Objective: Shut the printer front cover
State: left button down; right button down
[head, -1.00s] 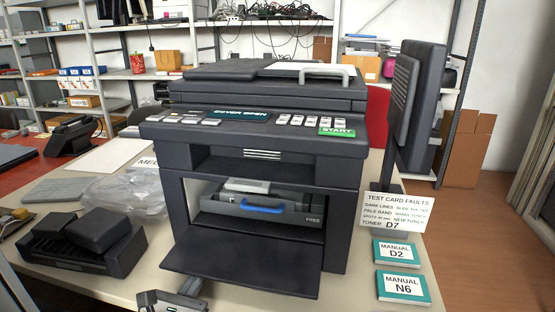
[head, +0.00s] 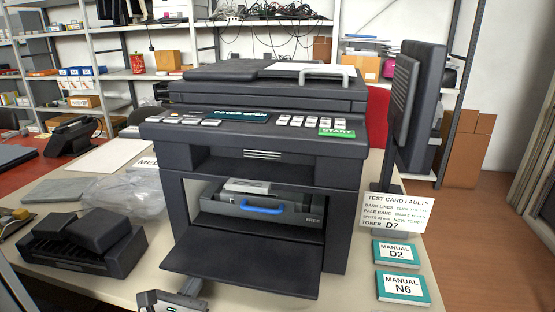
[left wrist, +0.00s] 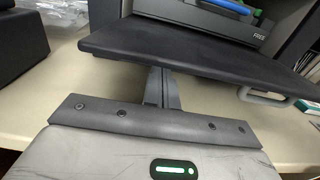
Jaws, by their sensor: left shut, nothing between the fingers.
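The dark printer (head: 265,140) stands on the table with its front cover (head: 240,265) folded down and open. The cover also fills the upper part of the left wrist view (left wrist: 190,50). Inside the opening is a grey toner unit with a blue handle (head: 262,210), marked FREE. The printer's display reads COVER OPEN. My left gripper (head: 190,287) is low at the cover's front left edge; in the left wrist view its shut, empty fingers (left wrist: 160,75) reach to or under the cover's front edge. I cannot tell whether they touch it. My right gripper is not in view.
A black tray-like device (head: 85,240) and a clear plastic bag (head: 125,192) lie left of the printer. A test card sign (head: 397,212) and two manuals (head: 397,254) are at right. Bare table shows in front of the cover's right side.

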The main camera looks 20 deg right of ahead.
aim_at(194, 267)
pick_arm(q)
jog(key=shift+r+p, duration=0.9)
jog(key=shift+r, duration=0.25)
jog(key=shift+w+d+r+p, duration=0.15)
jog(key=shift+r+p, duration=1)
jog(key=shift+r, duration=0.3)
jog(key=shift+w+d+r+p, duration=0.2)
jog(key=shift+w+r+p, duration=0.1)
jog(key=shift+r+p, duration=0.3)
jog(key=shift+w+d+r+p, duration=0.15)
jog(key=shift+w+r+p, duration=0.15)
jog(key=shift+r, duration=0.4)
